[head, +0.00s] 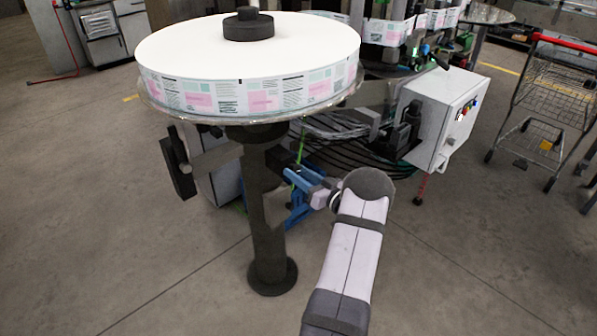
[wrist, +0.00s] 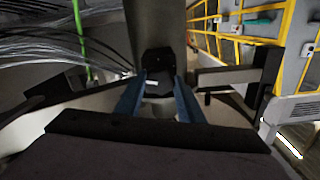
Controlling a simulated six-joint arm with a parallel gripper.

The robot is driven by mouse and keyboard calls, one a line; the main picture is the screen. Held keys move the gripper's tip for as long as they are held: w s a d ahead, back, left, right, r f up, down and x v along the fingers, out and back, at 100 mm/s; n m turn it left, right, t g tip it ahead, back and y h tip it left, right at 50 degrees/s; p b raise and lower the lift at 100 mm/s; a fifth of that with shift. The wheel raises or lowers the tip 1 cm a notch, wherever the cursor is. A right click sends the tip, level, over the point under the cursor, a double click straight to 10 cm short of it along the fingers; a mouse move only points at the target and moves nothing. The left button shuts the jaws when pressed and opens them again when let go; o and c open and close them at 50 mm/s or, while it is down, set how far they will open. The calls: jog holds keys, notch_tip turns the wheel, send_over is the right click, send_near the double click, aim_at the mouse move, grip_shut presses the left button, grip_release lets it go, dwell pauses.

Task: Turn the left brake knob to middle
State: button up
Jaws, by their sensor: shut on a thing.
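The left brake knob (wrist: 158,62) is a dark block on the grey column under the large reel, seen in the wrist view with a small pale mark on its face. My gripper (wrist: 158,88) has its two blue fingers closed on either side of the knob's near part. In the head view my gripper (head: 291,172) reaches in from the right, under the reel and beside the column (head: 266,220). The knob is mostly hidden there by the fingers and shadow. I cannot read which setting the knob points to.
The wide white label reel (head: 250,97) sits overhead, close above my gripper. Cables (head: 335,128) and a white control box (head: 445,115) stand behind and right. A bracket arm (wrist: 228,76) sticks out beside the column. Floor in front is clear; a cart (head: 552,95) stands far right.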

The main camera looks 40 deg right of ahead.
jog(key=shift+m+p, duration=0.35)
jog(key=shift+m, duration=1.05)
jog(key=o, duration=1.1)
jog(key=shift+c, duration=0.2)
jog(key=s, duration=0.7)
jog(key=shift+s+b, duration=0.2)
jog(key=shift+b, duration=0.25)
